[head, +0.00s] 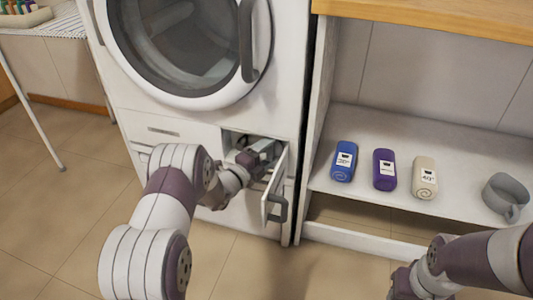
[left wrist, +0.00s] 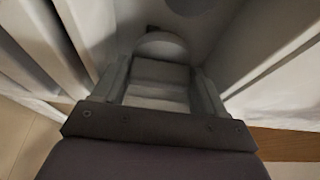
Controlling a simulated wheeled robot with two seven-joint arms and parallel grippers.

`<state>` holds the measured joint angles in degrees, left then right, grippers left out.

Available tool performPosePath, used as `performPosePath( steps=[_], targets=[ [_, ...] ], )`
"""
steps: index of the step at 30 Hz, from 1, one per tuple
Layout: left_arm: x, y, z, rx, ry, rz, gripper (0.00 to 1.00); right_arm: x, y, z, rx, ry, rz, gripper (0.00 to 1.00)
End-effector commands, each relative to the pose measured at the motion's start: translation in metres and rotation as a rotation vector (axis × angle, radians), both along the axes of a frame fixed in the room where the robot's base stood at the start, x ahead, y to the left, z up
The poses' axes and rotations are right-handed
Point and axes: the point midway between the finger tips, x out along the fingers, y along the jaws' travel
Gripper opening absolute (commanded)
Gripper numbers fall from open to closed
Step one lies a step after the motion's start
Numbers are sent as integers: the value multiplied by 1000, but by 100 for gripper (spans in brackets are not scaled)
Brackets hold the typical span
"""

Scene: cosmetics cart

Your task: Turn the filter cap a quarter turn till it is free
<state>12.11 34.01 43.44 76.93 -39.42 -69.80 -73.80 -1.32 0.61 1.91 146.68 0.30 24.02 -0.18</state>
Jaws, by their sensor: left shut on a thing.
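The washing machine's small filter door (head: 276,188) hangs open at the lower right of its front in the head view. My left gripper (head: 264,152) reaches into the opening behind it. In the left wrist view the pale, round-ended filter cap (left wrist: 160,45) lies between the fingers of my left gripper (left wrist: 160,72), which is shut on it. The head view does not show the cap, as my gripper and arm cover it. How far the cap is turned is not clear. My right gripper (head: 405,284) is low at the bottom edge, partly cut off, its jaws unclear.
The open door with its grey handle (head: 279,208) stands close beside my left wrist. The floor in front is clear.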

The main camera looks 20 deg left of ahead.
Motion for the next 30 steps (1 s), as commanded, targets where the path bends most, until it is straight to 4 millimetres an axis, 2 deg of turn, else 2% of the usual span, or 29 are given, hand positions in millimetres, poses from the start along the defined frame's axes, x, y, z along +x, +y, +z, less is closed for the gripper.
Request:
performPosePath(
  steps=[11,30],
  targets=[
    [0,0,-3,-162,7,1,41,0,0,-3,0,0,0,43],
    [0,-2,-6,-761,29,1,41,0,0,-6,0,0,0,43]
  ],
)
